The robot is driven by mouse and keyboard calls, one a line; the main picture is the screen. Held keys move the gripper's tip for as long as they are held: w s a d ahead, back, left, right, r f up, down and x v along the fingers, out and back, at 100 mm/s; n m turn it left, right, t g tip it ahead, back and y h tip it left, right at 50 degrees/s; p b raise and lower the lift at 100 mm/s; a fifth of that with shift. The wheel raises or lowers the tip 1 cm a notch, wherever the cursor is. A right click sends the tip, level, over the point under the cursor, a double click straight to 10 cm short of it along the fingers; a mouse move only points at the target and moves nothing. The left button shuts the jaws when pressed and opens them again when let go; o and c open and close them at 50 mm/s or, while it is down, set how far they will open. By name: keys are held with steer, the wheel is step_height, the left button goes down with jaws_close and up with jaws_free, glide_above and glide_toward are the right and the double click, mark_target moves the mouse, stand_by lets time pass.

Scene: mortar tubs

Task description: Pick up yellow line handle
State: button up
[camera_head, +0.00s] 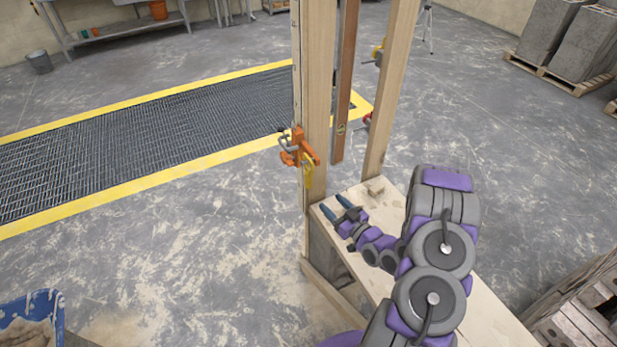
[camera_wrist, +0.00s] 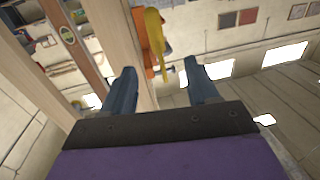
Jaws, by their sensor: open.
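The yellow line handle (camera_head: 308,172) hangs just below an orange clamp (camera_head: 299,146) fixed to a wooden post (camera_head: 318,100). In the wrist view the yellow handle (camera_wrist: 155,31) stands upright at top centre, in front of orange parts (camera_wrist: 141,38) and next to the post. My gripper (camera_head: 336,206) is open and empty, over the bench top, lower and to the right of the handle. In the wrist view its two blue fingers (camera_wrist: 159,68) are spread, and the handle's lower end shows between and beyond their tips, apart from them.
A wooden bench top (camera_head: 440,292) lies under my arm. A second post (camera_head: 390,85) and a brown level (camera_head: 346,75) stand right of the clamp's post.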

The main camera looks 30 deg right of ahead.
mark_target(310, 181)
steer(key=w, duration=0.3)
steer(key=w+a+b, duration=0.1)
steer(key=w, duration=0.3)
steer(key=w+a, duration=0.1)
steer(key=w, duration=0.4)
steer(key=w+b, duration=0.1)
steer(key=w, duration=0.3)
steer(key=shift+w+a+f+b, duration=0.15)
steer(key=shift+f+b, duration=0.1)
steer(key=shift+b, duration=0.1)
steer(key=c, duration=1)
steer(key=shift+r, duration=0.15)
steer(key=shift+c, duration=0.2)
